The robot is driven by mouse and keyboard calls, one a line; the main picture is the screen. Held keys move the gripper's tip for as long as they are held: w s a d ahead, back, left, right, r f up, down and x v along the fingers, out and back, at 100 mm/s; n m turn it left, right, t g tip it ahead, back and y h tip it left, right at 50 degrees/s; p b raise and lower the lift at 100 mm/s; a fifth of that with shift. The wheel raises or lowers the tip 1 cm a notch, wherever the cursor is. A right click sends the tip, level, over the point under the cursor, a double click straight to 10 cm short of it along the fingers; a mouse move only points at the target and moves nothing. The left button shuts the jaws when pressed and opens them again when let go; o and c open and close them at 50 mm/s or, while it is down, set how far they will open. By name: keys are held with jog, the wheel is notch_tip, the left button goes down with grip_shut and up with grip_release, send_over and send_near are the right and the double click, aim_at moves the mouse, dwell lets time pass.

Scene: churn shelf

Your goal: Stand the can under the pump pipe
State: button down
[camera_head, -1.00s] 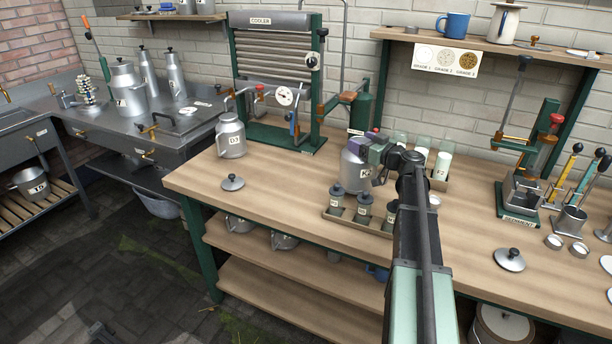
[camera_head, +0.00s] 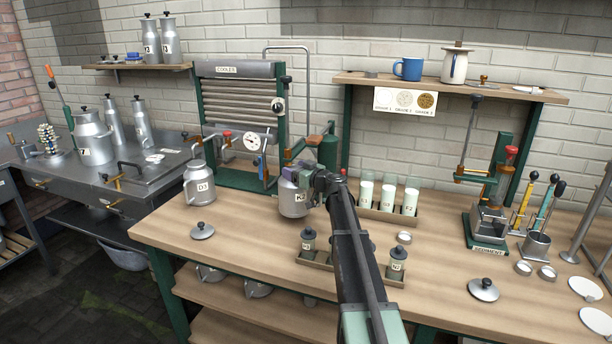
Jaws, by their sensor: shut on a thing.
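The grey metal can (camera_head: 293,199), with a label that seems to read K2, is upright in my gripper (camera_head: 316,183). My gripper is shut on its right side, near the top; the fingertips are partly hidden. The can's base is at or just above the bench top; I cannot tell which. Behind it stands a green pump-like cylinder (camera_head: 328,150) with an orange-brown part reaching left, above the can. A thin grey bent pipe (camera_head: 309,75) rises behind and runs over toward the cooler. I cannot tell whether the can is directly beneath an outlet.
The cooler (camera_head: 238,110) stands left of the can, with a gauge and valves. Can D3 (camera_head: 199,184) and a loose lid (camera_head: 203,231) are further left. A rack of small bottles (camera_head: 315,261) is in front; filled glasses (camera_head: 388,197) stand right. The bench's front left is mostly clear.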

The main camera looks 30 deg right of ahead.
aim_at(289, 166)
jog(key=shift+w, duration=0.25)
jog(key=shift+x, duration=1.35)
notch_tip(289, 166, down, 4)
jog(key=b, duration=0.3)
jog(key=shift+s+r, duration=0.1)
jog(key=shift+r, duration=0.15)
jog(key=shift+b, duration=0.3)
jog(key=c, duration=0.5)
grip_release()
jog(key=shift+f, duration=0.15)
jog(key=o, duration=0.4)
jog(key=shift+o, duration=0.2)
jog(key=shift+s, duration=0.1)
